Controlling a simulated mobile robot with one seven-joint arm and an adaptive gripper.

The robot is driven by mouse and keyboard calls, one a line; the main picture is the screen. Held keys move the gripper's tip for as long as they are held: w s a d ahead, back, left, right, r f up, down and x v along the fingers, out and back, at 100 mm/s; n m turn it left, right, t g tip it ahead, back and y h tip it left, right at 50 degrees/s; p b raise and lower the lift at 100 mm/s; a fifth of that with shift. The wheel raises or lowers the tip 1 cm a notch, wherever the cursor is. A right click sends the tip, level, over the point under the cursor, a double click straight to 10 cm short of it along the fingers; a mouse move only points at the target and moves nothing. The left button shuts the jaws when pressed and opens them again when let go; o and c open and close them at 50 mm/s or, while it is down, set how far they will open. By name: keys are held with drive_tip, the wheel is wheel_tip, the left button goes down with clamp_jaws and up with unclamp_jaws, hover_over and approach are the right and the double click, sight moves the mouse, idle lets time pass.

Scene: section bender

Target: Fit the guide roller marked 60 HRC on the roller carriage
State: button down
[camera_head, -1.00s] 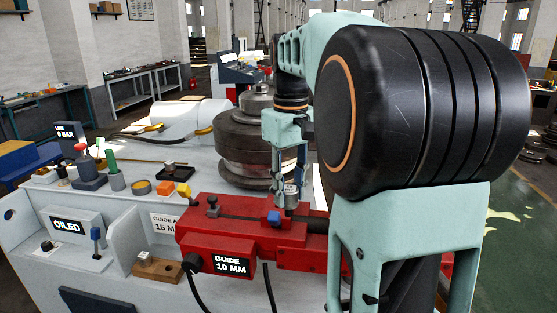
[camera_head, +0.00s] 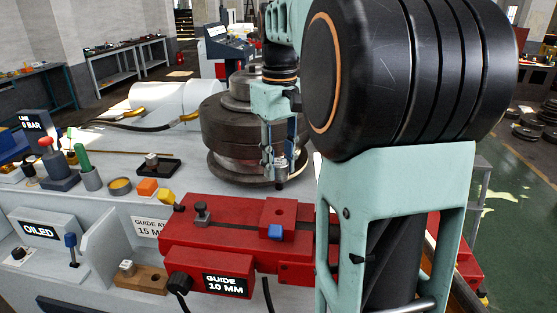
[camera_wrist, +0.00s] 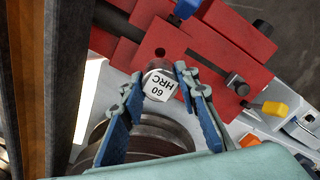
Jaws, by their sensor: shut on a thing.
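My gripper (camera_head: 278,160) is shut on the guide roller, a small silver piece whose white face reads 60 HRC in the wrist view (camera_wrist: 160,84). The roller sits between the blue fingertips (camera_wrist: 161,88). The roller carriage (camera_head: 293,211) is a red block with a dark hole in its top and a blue knob on its front. It also shows in the wrist view (camera_wrist: 185,58), with its hole just past the roller. In the head view my gripper is above and behind the carriage, apart from it, in front of the stacked dark bending rolls (camera_head: 228,132).
The red guide (camera_head: 190,235) labelled 10 MM carries the carriage. A silver piece stands on a wooden block (camera_head: 152,280) and another on a black tray (camera_head: 165,168). An OILED box (camera_head: 52,222) and several small items stand left. My arm hides the right side.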

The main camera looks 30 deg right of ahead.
sight(279, 189)
drive_tip(key=shift+r, duration=0.1)
wheel_tip(279, 189, down, 6)
drive_tip(key=b, duration=0.3)
drive_tip(key=shift+r, duration=0.15)
drive_tip(key=shift+b, duration=0.35)
drive_tip(key=shift+p, duration=0.55)
idle(1.5)
drive_tip(key=shift+f+b, duration=1.25)
drive_tip(key=shift+f, duration=0.8)
drive_tip(key=c, duration=1.4)
unclamp_jaws()
wheel_tip(279, 189, up, 12)
